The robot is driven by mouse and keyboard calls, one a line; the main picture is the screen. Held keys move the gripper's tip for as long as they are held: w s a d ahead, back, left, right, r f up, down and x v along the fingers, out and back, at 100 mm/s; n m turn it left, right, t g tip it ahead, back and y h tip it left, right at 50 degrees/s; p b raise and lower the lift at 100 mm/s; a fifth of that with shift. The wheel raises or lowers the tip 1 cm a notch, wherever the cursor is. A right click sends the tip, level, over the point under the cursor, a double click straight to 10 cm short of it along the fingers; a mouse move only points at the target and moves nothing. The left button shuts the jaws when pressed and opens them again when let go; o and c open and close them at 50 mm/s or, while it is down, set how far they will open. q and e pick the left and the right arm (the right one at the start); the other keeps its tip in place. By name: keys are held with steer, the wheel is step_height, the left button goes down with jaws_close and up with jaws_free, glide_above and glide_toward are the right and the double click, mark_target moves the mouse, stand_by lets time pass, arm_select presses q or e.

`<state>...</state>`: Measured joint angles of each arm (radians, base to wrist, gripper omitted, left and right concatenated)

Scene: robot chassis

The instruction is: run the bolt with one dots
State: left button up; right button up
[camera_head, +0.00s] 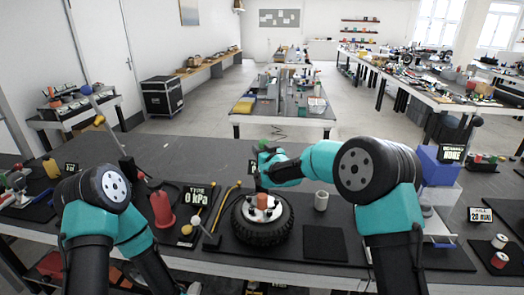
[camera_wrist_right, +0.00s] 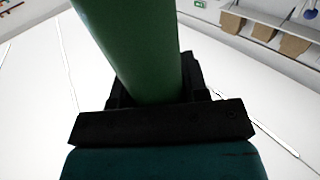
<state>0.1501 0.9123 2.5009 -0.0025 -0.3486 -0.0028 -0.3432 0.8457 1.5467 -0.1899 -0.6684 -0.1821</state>
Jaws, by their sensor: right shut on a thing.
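A black-tyred wheel (camera_head: 262,234) lies flat on the dark bench in front of me in the head view. Its hub (camera_head: 261,207) is orange-red with small pale parts; any dots on bolts are too small to make out. My right gripper (camera_head: 262,164) is above the wheel, shut on a green-handled tool. The green handle (camera_wrist_right: 138,50) fills the middle of the right wrist view between the dark jaws. The tool's lower end points down at the hub; I cannot tell whether it touches a bolt. My left arm is at the left, and its gripper does not show.
The bench behind is mostly clear.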

steer(key=shift+r, duration=2.75)
